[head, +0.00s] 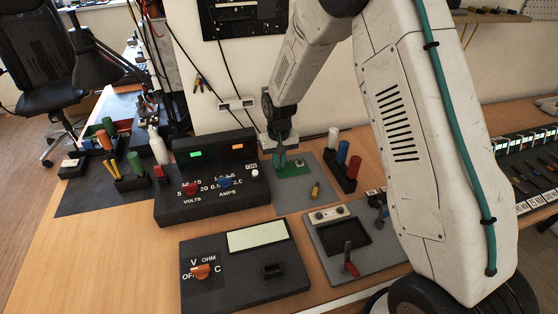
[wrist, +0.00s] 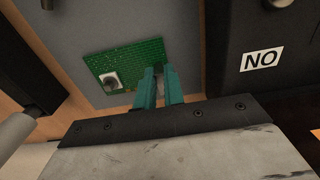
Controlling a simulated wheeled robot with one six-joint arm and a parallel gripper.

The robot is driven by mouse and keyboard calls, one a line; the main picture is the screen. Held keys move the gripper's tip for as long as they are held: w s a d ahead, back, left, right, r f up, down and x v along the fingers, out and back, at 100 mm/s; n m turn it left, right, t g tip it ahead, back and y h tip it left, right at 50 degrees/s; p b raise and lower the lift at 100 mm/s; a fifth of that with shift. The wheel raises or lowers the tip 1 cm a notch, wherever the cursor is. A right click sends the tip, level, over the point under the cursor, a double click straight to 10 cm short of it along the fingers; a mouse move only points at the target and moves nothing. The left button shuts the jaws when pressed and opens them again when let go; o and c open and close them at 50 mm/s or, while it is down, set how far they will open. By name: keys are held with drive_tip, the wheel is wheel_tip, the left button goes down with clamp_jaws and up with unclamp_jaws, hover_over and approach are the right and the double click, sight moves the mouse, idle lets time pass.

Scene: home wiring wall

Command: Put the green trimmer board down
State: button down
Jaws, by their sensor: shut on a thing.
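The green trimmer board (head: 293,168) is at the back of the grey plate (head: 289,203), right of the power supply. In the wrist view the board (wrist: 122,58) is a green perforated rectangle with a pale square part and round knob at its left. My gripper (head: 280,157) comes down on it from above. Its teal fingers, seen in the wrist view (wrist: 160,78), are shut on the board's near right edge. I cannot tell whether the board touches the plate or hangs just above it.
The black power supply (head: 209,184) stands close left of my gripper. A dark rack with white, blue and red cylinders (head: 342,160) stands close right. A yellow-handled item (head: 315,190) lies on the plate. A meter (head: 245,265) and a grey fixture (head: 355,245) are nearer.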

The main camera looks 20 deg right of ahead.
drive_tip(key=c, duration=1.5)
unclamp_jaws()
drive_tip(key=shift+f, duration=0.1)
wheel_tip(320, 180, up, 12)
drive_tip(key=shift+r, duration=0.25)
drive_tip(key=s+d+r+t, duration=0.1)
drive_tip(key=s+d+r, duration=0.2)
drive_tip(key=s+r, duration=0.8)
drive_tip(key=s+d+r, duration=0.3)
drive_tip(key=s+r, duration=0.4)
drive_tip(key=s, duration=0.8)
drive_tip(key=s+d, duration=0.1)
drive_tip(key=s, duration=1)
drive_tip(key=shift+s+f, duration=0.15)
drive_tip(key=shift+s, duration=0.15)
